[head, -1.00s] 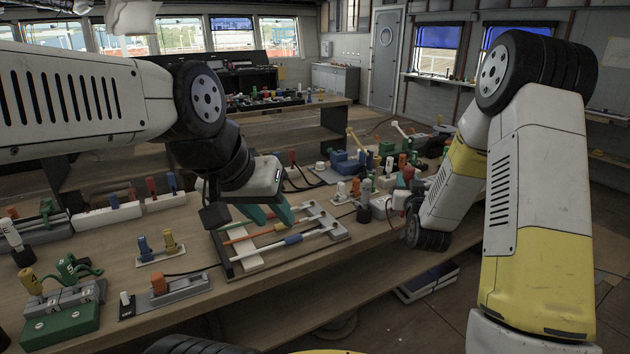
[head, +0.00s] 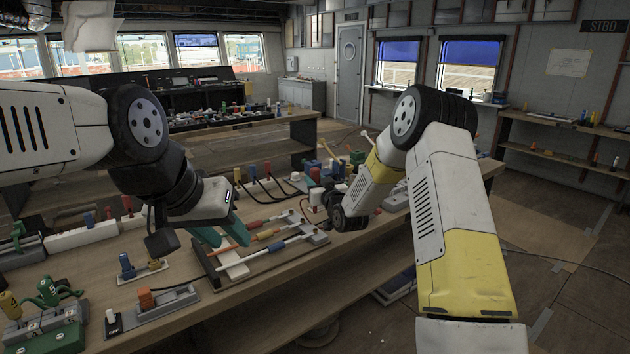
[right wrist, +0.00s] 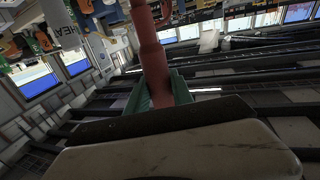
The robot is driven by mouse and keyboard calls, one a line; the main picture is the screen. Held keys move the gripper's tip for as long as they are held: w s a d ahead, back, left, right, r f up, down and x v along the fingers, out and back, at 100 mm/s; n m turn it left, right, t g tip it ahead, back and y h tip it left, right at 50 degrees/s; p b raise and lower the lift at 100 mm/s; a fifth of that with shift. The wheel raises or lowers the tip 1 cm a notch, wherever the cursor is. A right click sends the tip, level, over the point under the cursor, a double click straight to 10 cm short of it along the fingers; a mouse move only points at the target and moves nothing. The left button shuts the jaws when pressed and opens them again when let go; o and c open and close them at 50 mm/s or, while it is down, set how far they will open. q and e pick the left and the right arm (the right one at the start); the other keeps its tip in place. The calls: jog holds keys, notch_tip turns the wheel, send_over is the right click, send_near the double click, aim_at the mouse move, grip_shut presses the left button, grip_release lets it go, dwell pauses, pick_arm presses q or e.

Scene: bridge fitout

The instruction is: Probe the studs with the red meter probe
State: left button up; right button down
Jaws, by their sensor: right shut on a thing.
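The red meter probe (right wrist: 150,50) stands up between the green fingers of my right gripper (right wrist: 158,88) in the right wrist view. The gripper is shut on it; its upper end runs out of the picture. In the head view my right gripper is hidden behind its dark wrist, above the bench's right part. My left gripper (head: 222,234) is open, its green fingers apart and empty over the left end of a tray (head: 212,266) of rods. I cannot tell which parts on the bench are the studs.
Upright coloured plugs with dark cables (head: 252,174) stand behind the tray. A blue and orange plug pair (head: 126,266), an orange block (head: 146,299) and green fittings (head: 46,291) crowd the bench's left end. The floor (head: 560,290) at right is largely clear.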

jog(key=shift+f, duration=3.25)
jog(key=shift+r, duration=3)
